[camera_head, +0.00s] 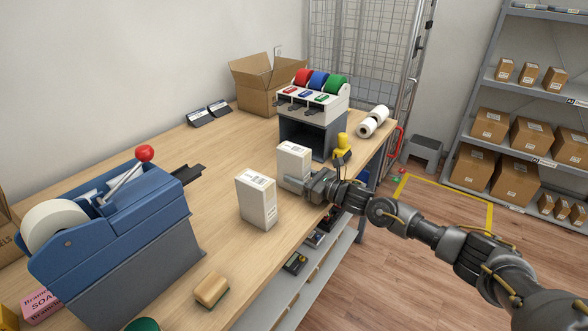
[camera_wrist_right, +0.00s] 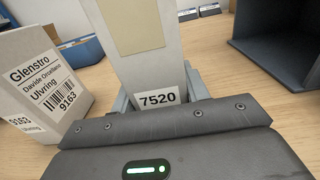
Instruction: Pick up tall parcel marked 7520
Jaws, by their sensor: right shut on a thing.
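The tall parcel marked 7520 (camera_wrist_right: 138,52) is a white box with a tan patch, and its number label shows in the right wrist view. In the head view it is the farther of two white boxes (camera_head: 293,162). My right gripper (camera_wrist_right: 158,103) is shut on it, with the fingers at either side low on the box; it also shows in the head view (camera_head: 308,184). The box looks upright. I cannot tell whether its base touches the counter. My left gripper is not in view.
Another white parcel (camera_head: 256,201), marked 9163 (camera_wrist_right: 42,85), stands close by. A blue tape dispenser (camera_head: 125,235) is at left, and a tape-roll stand (camera_head: 313,107) is behind. A yellow object (camera_head: 342,147) stands near the counter's right edge.

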